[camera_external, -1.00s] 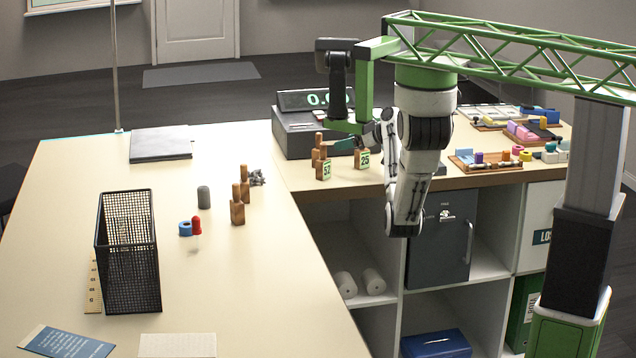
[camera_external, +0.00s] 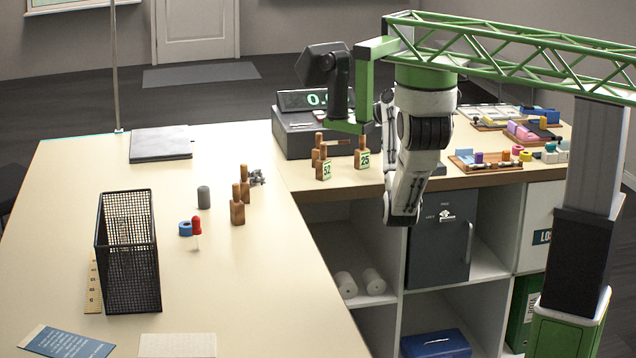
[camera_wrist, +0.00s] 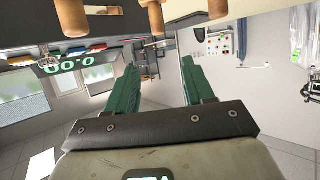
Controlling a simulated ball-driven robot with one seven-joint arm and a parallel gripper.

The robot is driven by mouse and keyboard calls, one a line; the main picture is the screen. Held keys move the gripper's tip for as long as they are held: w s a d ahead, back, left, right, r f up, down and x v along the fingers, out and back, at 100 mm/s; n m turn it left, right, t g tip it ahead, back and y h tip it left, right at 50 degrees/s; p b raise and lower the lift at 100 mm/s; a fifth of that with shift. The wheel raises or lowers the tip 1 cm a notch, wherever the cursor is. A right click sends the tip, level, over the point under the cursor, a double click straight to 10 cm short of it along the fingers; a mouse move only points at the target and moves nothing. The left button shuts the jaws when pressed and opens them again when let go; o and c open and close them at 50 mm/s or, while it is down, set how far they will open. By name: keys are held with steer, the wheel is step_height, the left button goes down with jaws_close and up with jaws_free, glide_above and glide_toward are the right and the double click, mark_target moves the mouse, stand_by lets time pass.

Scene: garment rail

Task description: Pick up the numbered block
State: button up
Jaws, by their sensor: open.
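Wooden peg-topped blocks with green-and-white number labels stand upright on the counter: one reading 25 (camera_external: 362,158) and one that appears to read 52 (camera_external: 324,170). Another wooden block (camera_external: 315,156) stands just behind the 52. More wooden blocks (camera_external: 237,212) stand on the left table, with no number readable. In the wrist view, which is upside down, several wooden blocks (camera_wrist: 152,18) show along the top edge; I cannot read their numbers. My gripper (camera_wrist: 160,66) has its two green fingers apart and nothing between them. In the external view my arm hides it.
The cash register (camera_external: 290,130) stands behind the blocks. A black mesh basket (camera_external: 130,250), a grey folder (camera_external: 160,144), a blue ring (camera_external: 185,229) and a red piece (camera_external: 197,226) are on the left table. Trays of coloured items (camera_external: 485,164) lie right of my arm.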

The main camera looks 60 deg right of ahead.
steer(key=w+a+n+g+y+p, duration=0.1)
steer(key=w+a+n+y, duration=0.15)
steer(key=a, duration=0.75)
steer(key=w+a+n+y+p, duration=0.1)
steer(key=w+a+n+y, duration=0.15)
steer(key=a, duration=0.75)
steer(key=s+a+n+g+y+p, duration=0.1)
steer(key=s+a+n+g+y, duration=0.15)
steer(key=a, duration=0.75)
steer(key=s+a+n+g+y, duration=0.1)
steer(key=s+a+n+y, duration=0.2)
steer(key=a, duration=0.8)
glide_toward(236, 201)
steer(key=shift+m, duration=0.35)
steer(key=shift+w+r+p+x, duration=0.15)
steer(key=shift+r+p+x, duration=0.15)
steer(key=shift+x, duration=1.2)
steer(key=shift+w+r+p+x, duration=0.2)
steer(key=shift+r+p+x, duration=0.1)
steer(key=shift+x, duration=1.2)
steer(key=shift+w+r+p+x, duration=0.15)
steer(key=shift+r+p+x, duration=0.15)
steer(key=shift+x, duration=1.2)
steer(key=shift+f, duration=0.1)
steer(key=shift+c, duration=0.2)
jaws_close()
